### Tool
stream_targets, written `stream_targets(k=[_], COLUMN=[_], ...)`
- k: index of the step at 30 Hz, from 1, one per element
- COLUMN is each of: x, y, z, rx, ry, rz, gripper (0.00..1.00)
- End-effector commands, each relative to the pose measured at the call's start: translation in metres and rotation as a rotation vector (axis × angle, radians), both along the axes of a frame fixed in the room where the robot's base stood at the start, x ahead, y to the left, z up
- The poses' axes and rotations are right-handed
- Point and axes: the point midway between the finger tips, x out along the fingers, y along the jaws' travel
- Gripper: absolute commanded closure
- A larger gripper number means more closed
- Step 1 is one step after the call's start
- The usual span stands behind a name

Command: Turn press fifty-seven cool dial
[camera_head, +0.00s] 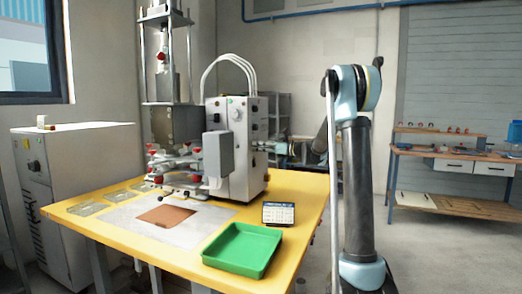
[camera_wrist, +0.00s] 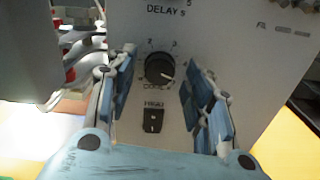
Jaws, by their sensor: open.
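The cool dial (camera_wrist: 160,66) is a round black knob with a pale pointer mark on the grey panel, in the wrist view. My gripper (camera_wrist: 158,86) is open, with blue-padded fingers to the left and right of the dial. Both fingers look apart from the knob; their exact depth to the panel is hard to tell. In the head view my gripper (camera_head: 271,148) is at the right side of the grey press control box (camera_head: 239,150). The dial cannot be made out there.
A black switch (camera_wrist: 153,120) sits just below the dial. The yellow table (camera_head: 300,205) bears a green tray (camera_head: 242,250), a small dark display (camera_head: 279,214) and a brown sheet (camera_head: 167,215). A grey cabinet (camera_head: 75,200) stands at left, a workbench (camera_head: 440,155) at far right.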

Motion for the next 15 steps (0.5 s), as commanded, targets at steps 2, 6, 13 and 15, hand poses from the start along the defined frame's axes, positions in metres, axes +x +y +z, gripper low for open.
stream_targets(k=[2,6,13,15], x=[0.0003,0.0003,0.0004,0.0006], y=[0.0004,0.0002,0.0000,-0.0001], z=[0.0000,0.0000,0.0000,-0.0002], rx=[0.000,0.000,0.000,0.000], ry=[0.000,0.000,0.000,0.000], rz=[0.000,0.000,-0.001,-0.001], gripper=[0.53,0.53,0.98,0.98])
